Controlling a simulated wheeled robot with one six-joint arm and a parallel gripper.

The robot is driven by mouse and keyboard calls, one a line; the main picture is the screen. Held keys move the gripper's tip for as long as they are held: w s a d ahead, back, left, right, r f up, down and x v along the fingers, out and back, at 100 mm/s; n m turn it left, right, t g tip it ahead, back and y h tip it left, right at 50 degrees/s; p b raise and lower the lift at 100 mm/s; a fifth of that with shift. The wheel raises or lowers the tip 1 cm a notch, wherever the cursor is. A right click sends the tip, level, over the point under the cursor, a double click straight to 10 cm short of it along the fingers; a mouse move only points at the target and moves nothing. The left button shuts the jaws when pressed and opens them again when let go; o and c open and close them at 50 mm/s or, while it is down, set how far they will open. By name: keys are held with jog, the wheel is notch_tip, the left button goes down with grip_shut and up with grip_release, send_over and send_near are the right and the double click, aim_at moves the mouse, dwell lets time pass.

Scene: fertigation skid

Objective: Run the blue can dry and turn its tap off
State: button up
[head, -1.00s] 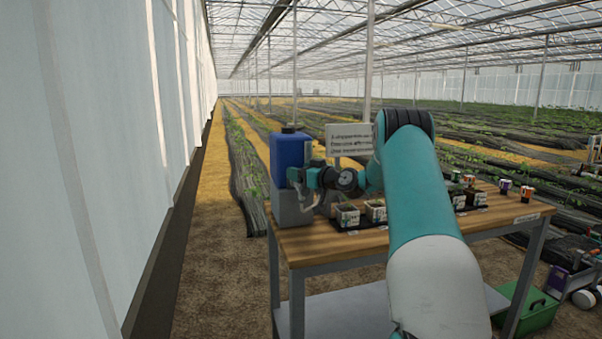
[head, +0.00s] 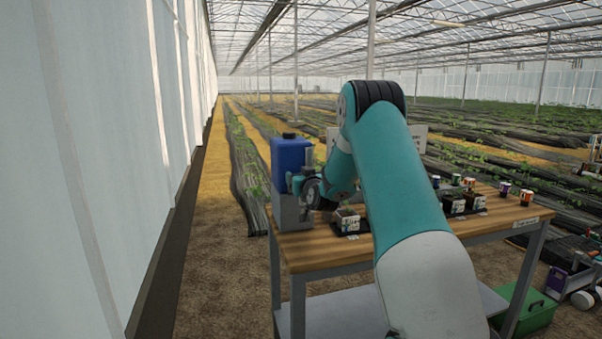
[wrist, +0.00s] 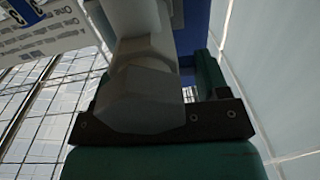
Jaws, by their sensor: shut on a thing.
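The blue can (head: 288,154) stands upright on a grey stand (head: 285,212) at the left end of the wooden bench. A strip of its blue side shows in the wrist view (wrist: 193,28). My gripper (head: 298,184) is at the can's front right, low on it. In the wrist view my gripper (wrist: 160,85) is shut on a grey faceted part (wrist: 140,85), which looks like the can's tap. My wrist hides most of the tap in the head view. The liquid level and any flow cannot be seen.
On the bench (head: 325,240), small pots (head: 347,219) sit right of the can, and more pots (head: 455,204) and small tins (head: 526,197) farther right. A white sign (head: 418,136) stands behind my arm. A green crate (head: 530,310) is on the ground at right.

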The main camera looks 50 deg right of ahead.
dwell(0.4)
jog(key=o, duration=0.7)
jog(key=shift+c, duration=0.2)
jog(key=b+v, duration=0.6)
jog(key=v, duration=1.1)
jog(key=shift+a+b, duration=0.3)
jog(key=shift+b, duration=0.05)
jog(key=shift+r, duration=0.1)
